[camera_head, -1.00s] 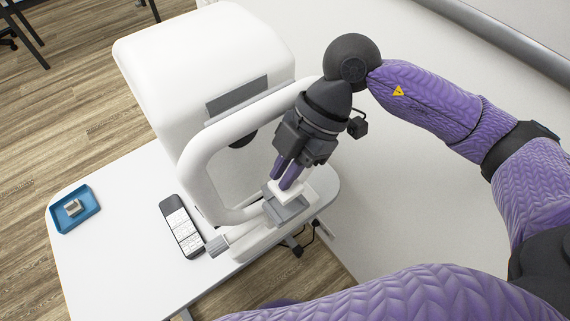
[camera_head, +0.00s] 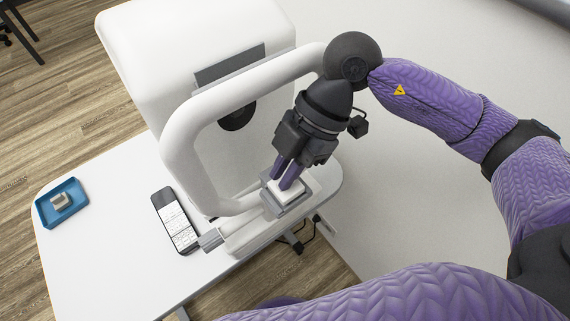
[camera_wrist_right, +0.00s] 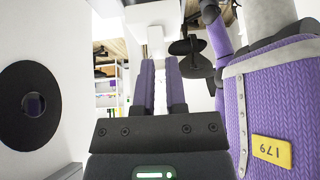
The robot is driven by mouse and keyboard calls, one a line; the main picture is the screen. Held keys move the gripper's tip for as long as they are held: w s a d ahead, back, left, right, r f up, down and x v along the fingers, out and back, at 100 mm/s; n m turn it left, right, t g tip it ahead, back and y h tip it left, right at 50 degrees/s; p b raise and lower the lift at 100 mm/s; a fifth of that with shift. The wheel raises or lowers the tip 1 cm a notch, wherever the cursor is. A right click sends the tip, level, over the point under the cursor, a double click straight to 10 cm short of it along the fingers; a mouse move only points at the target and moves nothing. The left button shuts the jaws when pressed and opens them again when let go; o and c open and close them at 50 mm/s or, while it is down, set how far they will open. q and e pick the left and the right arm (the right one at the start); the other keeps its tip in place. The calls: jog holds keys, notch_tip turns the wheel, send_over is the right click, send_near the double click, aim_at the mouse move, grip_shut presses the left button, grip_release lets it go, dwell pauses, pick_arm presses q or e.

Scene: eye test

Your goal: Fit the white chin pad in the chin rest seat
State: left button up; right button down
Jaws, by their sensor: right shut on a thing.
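The white chin pad (camera_head: 291,190) is a small block between the fingertips of my right gripper (camera_head: 286,182) in the head view. The fingers point down and are shut on it. The grey chin rest seat (camera_head: 275,208) is right under the pad, and its edges show around the pad. I cannot tell whether the pad is fully down in the seat or slightly above it. The fingers hide part of the pad. In the right wrist view, the two purple fingers of my right gripper (camera_wrist_right: 160,65) point toward white parts. My left gripper is not in view.
The white frame (camera_head: 180,165) of the large white machine (camera_head: 170,60) arches close beside my right gripper. A blue tray (camera_head: 45,212) holding a small pale block (camera_head: 61,201) is at the left.

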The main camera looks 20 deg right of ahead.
pick_arm(q)
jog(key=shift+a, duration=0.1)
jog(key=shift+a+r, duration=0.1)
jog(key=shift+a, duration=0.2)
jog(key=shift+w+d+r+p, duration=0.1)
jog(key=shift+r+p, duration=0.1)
jog(key=shift+p, duration=0.1)
pick_arm(e)
jog(key=shift+r, duration=0.1)
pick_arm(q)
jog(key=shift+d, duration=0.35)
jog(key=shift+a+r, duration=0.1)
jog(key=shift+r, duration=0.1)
pick_arm(e)
jog(key=shift+p, duration=0.3)
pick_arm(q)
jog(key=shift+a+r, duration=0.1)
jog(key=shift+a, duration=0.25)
